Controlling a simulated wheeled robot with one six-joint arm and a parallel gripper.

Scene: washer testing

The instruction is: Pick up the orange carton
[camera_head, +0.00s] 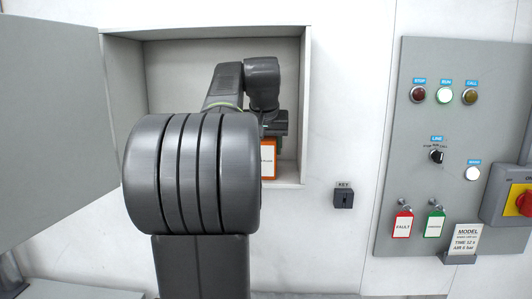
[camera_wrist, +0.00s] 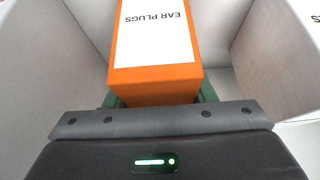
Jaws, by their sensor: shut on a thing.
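The orange carton (camera_wrist: 155,85) has a white label reading "EAR PLUGS". In the wrist view it stands out from between the green jaw tips of my gripper (camera_wrist: 160,99), which is shut on it. In the head view part of the orange carton (camera_head: 268,160) shows beneath the end of my gripper (camera_head: 275,137), inside the open wall cabinet. My own arm hides the rest of it there, and I cannot tell whether its base touches the cabinet floor.
The cabinet (camera_head: 303,110) has close side walls and a rim around the opening. Its grey door (camera_head: 50,110) stands open at the left. A key switch (camera_head: 343,197) sits on the wall, and a control panel (camera_head: 400,130) with buttons and tags is at the right.

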